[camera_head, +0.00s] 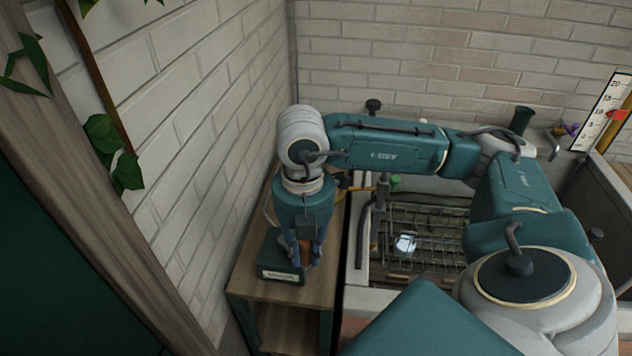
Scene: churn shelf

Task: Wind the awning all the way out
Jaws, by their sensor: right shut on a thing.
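My right gripper (303,258) points down at the left, its arm reaching over from the right. It is shut on what looks like a small crank handle, mostly hidden by the fingers. Just below and behind it is a dark green box (268,258) with a pale label on its front, standing on a wooden shelf unit (240,282). No awning cloth can be made out. My left gripper is out of view.
A pale stone basin (362,300) with a wire rack (430,222) stands right of the shelf unit. A white brick wall (200,110) rises close on the left and another behind. A wooden post with leaves (105,135) edges the left.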

